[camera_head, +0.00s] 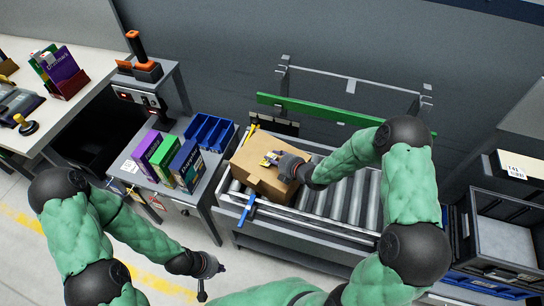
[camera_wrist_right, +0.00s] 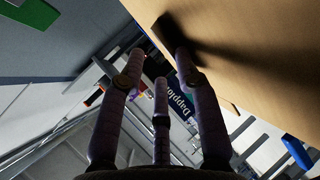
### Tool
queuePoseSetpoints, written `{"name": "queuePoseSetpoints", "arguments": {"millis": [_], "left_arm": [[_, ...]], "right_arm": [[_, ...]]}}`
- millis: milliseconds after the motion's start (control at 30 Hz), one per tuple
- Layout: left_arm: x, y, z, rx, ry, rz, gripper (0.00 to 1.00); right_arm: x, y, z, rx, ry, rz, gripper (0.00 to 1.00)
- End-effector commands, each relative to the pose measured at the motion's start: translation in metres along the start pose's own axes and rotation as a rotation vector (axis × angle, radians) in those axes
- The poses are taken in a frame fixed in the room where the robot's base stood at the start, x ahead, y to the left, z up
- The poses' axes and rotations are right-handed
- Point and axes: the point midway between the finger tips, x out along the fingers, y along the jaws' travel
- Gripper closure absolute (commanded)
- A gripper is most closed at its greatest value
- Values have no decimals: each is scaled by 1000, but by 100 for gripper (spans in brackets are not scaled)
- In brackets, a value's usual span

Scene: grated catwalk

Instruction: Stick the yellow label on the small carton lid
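The small carton (camera_head: 254,178) is brown and sits on the roller conveyor. A small yellow patch, which looks like the yellow label (camera_head: 266,160), shows at the carton's top by my right fingertips. I cannot tell whether it is stuck down. My right gripper (camera_head: 276,161) is over the carton top. In the right wrist view its fingers (camera_wrist_right: 158,65) are spread apart with no label visible between them, beside the brown carton face (camera_wrist_right: 270,50), which bears their dark shadow. My left gripper (camera_head: 207,284) hangs low at the lower left, away from the carton; its finger opening is unclear.
Left of the conveyor (camera_head: 345,205), a grey bench (camera_head: 195,190) holds upright boxes (camera_head: 187,163) and blue bins (camera_head: 208,132). A blue tool (camera_head: 246,209) lies at the conveyor's front edge. A black crate (camera_head: 505,262) stands right. A green bar (camera_head: 330,115) runs behind.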

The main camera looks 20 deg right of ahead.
Motion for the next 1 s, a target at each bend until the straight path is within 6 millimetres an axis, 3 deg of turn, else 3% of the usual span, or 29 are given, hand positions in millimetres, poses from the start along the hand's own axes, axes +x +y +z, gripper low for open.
{"name": "queuePoseSetpoints", "arguments": {"millis": [600, 1000], "left_arm": [[-16, 6, 1, 0, 0, 0, 100], [-17, 6, 1, 0, 0, 0, 100]], "right_arm": [[-53, 1, 0, 0, -1, 0, 67], [-60, 0, 0, -1, 1, 0, 67]]}}
